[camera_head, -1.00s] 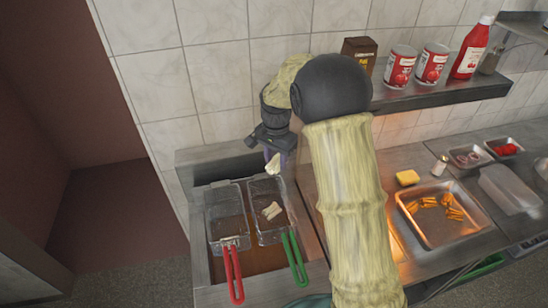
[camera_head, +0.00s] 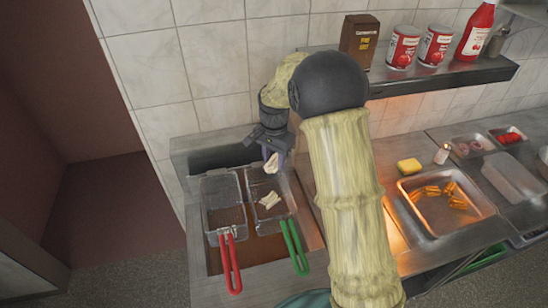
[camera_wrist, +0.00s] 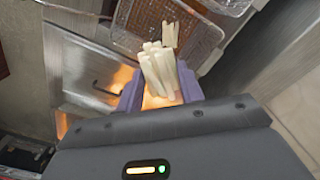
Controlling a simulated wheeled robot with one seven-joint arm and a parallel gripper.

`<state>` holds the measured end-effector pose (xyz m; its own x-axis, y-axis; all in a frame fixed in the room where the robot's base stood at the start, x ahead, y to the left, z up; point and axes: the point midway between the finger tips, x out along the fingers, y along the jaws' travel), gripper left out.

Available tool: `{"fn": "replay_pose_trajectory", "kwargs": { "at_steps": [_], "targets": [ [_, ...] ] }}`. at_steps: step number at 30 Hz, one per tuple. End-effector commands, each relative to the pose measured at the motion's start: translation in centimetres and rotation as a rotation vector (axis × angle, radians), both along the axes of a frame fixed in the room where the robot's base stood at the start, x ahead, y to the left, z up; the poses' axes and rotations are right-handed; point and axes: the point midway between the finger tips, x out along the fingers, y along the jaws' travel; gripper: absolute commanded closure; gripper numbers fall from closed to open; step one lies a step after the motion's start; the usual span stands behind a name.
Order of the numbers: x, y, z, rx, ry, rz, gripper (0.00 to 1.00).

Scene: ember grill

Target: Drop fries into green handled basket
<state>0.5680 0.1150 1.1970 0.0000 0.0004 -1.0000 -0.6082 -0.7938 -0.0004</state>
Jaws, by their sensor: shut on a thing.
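My gripper (camera_head: 272,156) is shut on a bundle of pale fries (camera_head: 271,163), held above the far end of the green handled basket (camera_head: 284,207). The held fries also show between the purple fingers in the wrist view (camera_wrist: 158,72). Another clump of pale fries (camera_head: 269,200) lies inside the green handled basket. In the wrist view that clump (camera_wrist: 170,35) shows on the mesh of the basket (camera_wrist: 196,42) beyond the held fries. The green handle (camera_head: 293,247) points toward the front.
A red handled basket (camera_head: 224,205) stands left of the green handled one and looks empty. A metal tray (camera_head: 415,222) of golden fries is at right. A shelf (camera_head: 440,80) with cans and bottles is on the wall.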

Motion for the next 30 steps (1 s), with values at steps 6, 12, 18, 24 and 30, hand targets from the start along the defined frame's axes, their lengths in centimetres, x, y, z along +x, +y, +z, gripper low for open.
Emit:
{"fn": "replay_pose_trajectory", "kwargs": {
  "at_steps": [6, 12, 18, 24, 30],
  "targets": [
    [0.0, 0.0, 0.0, 0.0, 0.0, -0.001, 0.37],
    [0.0, -0.2, 0.0, 0.0, 0.0, -0.003, 0.37],
    [0.2, -0.2, 0.9, 0.0, -0.003, -0.004, 0.37],
    [0.2, -0.1, 4.1, 0.002, -0.006, -0.002, 0.37],
    [0.1, -0.1, 8.1, 0.002, -0.006, -0.002, 0.37]
  ]
}}
